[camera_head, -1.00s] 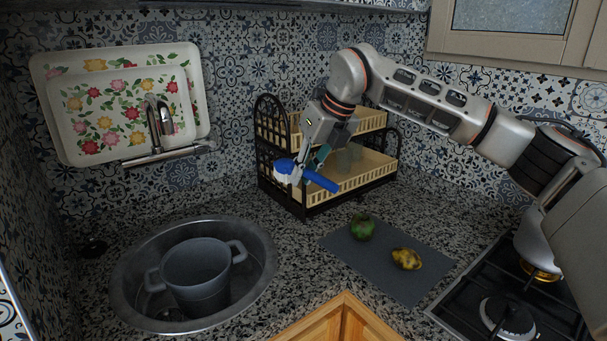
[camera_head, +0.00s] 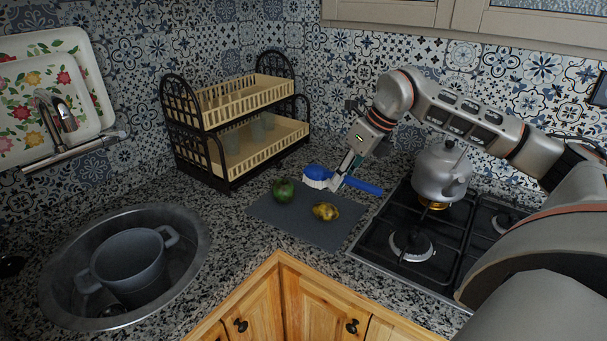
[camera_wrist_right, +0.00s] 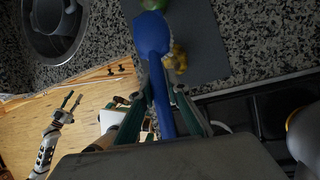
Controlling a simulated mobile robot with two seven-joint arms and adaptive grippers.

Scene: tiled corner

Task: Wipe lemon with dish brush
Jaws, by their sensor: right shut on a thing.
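The lemon (camera_head: 326,211), yellow with dark patches, lies on a dark grey mat (camera_head: 305,236). It also shows in the right wrist view (camera_wrist_right: 178,61), partly behind the brush. The dish brush (camera_head: 365,187) is blue with white bristles. My right gripper (camera_head: 341,179) is shut on its handle and holds it above the back of the mat, bristles down. The brush looks apart from the lemon. The brush also crosses the wrist view (camera_wrist_right: 151,38). My left gripper (camera_wrist_right: 73,102) shows only in the wrist view, low at the left, fingers apart and empty.
A green fruit (camera_head: 284,191) lies left of the lemon. A gas stove (camera_head: 385,249) with a kettle (camera_head: 441,172) stands to the right. A two-tier rack (camera_head: 243,102) is behind. A sink (camera_head: 193,224) holding a grey pot (camera_head: 128,262) is at the left.

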